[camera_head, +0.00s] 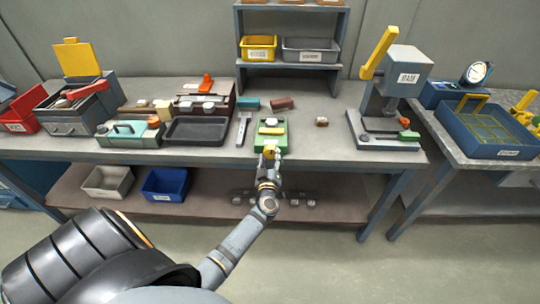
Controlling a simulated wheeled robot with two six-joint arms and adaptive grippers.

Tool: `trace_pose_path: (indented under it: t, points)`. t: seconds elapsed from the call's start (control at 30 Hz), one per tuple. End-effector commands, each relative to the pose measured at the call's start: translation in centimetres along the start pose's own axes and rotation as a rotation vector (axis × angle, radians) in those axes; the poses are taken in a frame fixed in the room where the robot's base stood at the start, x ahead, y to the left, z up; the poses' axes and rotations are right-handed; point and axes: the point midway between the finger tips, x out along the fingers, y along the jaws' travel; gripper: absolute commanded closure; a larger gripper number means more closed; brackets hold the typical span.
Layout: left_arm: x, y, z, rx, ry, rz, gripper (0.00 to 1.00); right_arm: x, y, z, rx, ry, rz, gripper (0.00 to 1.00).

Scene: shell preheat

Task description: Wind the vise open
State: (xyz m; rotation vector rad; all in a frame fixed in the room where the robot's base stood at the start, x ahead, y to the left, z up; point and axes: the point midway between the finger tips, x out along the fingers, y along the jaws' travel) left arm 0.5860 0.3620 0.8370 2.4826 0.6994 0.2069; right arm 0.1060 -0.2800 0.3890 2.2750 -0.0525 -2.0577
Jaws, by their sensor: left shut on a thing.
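The vise (281,138) is a small green block at the front edge of the grey workbench, with a pale piece showing on its top. A yellow handle (271,149) is at its front. My left gripper (270,156) reaches up from below the bench edge and is shut on this yellow handle. The fingers are small here and partly hide the handle. How far apart the vise jaws are is too small to tell. My right gripper is not in view.
A dark tray (196,132) and a flat grey tool (243,129) lie left of the vise. A press with a yellow lever (379,52) stands to the right. A shelf with a yellow bin (258,48) stands behind. Bench space right of the vise is mostly clear.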

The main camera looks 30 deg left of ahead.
Motion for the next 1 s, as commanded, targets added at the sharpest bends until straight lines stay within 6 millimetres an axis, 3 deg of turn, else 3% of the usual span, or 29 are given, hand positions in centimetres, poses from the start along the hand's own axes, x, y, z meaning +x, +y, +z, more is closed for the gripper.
trace_pose_path:
  t: [0.4,1.0]
  points:
    - [-0.02,-0.12,0.05,-0.393,-0.001,-0.001,0.81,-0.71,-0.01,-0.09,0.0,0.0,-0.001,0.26]
    - [-0.02,-0.36,0.28,-0.965,0.0,-0.002,0.81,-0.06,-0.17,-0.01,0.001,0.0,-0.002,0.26]
